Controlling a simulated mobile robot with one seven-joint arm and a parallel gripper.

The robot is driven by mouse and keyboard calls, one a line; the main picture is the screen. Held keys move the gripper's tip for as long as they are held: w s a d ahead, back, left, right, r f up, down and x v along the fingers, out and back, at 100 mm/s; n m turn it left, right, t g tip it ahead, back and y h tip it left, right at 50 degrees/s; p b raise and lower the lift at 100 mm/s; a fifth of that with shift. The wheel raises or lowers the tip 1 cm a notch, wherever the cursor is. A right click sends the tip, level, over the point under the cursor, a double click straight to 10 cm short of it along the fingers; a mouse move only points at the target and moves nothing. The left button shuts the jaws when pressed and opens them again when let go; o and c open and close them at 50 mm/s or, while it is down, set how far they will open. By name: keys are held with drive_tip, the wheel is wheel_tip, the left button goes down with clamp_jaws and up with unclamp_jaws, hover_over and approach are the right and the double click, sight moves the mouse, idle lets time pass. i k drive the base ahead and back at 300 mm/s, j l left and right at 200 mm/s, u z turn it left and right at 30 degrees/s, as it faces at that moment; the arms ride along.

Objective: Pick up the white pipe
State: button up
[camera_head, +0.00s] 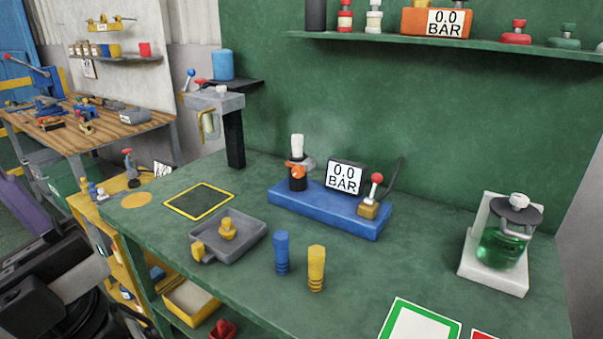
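A white pipe (297,147) stands upright in the top of a black cylindrical holder (297,181) with an orange clamp (297,169) around it. The holder is at the left end of a blue base (318,208) on the green workbench (245,287). The pipe's lower end is hidden inside the holder. Dark parts at the lower left edge look like my arm and gripper (55,283), well apart from the pipe. The fingers cannot be made out clearly, and I see nothing held there.
The blue base also carries a "0.0 BAR" display (344,177) and a red-knobbed lever (374,193). Blue (282,252) and yellow (316,268) cylinders stand in front. A grey tray (250,241) is left, a green-liquid flask (503,240) right. A shelf (450,44) hangs above.

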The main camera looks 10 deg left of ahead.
sight(296, 141)
drive_tip(key=j+z, duration=0.2)
drive_tip(key=j, duration=0.45)
drive_tip(key=k+j+z, duration=0.2)
drive_tip(key=j, duration=0.45)
drive_tip(key=i+j+z, duration=0.25)
drive_tip(key=i+j, duration=0.45)
drive_tip(key=i, duration=0.25)
